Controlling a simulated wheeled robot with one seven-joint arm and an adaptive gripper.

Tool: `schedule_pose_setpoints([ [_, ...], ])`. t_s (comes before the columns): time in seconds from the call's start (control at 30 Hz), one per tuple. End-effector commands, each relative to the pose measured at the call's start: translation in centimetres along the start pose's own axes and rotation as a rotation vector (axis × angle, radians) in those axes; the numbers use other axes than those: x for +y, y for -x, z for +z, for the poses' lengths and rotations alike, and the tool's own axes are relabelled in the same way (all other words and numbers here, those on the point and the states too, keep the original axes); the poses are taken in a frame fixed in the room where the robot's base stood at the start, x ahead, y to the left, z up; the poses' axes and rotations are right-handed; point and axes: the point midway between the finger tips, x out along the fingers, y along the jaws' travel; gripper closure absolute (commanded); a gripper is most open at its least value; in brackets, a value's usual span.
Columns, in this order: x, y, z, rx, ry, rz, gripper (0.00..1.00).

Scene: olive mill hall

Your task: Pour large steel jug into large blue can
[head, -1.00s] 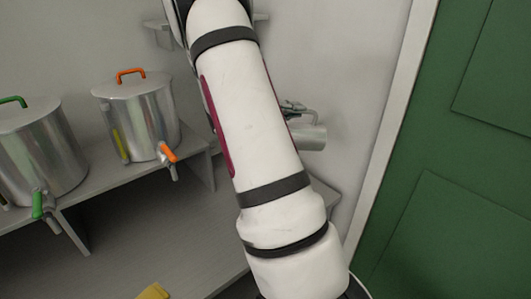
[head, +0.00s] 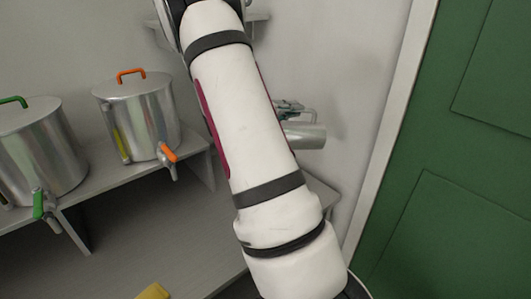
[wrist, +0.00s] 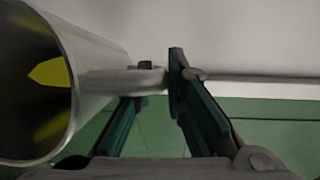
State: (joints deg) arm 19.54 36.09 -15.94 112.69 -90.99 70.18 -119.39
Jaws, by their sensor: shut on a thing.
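The large steel jug (head: 306,136) is held up right of my arm in the head view, lying nearly on its side, partly hidden by the arm. In the wrist view the jug (wrist: 92,68) fills the left edge, its round mouth open to the camera. Yellow patches show inside; I cannot tell whether they are liquid or reflection. My gripper (wrist: 159,82) is shut on the jug's handle; in the head view the gripper (head: 289,106) is small and mostly behind the arm. The large blue can is not seen in either view.
Two steel lidded vats with taps stand on the grey shelf at left, one with green fittings (head: 38,150), one with orange (head: 140,115). A yellow object (head: 153,291) shows at the bottom edge. A green door (head: 455,150) is at right. A grey wall lies behind the jug.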

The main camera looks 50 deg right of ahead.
Motion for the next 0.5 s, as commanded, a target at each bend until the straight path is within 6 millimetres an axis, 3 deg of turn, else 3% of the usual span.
schedule_pose_setpoints([
  [0.5,-0.22,0.43,0.22,0.000,0.013,-0.033,1.00],
])
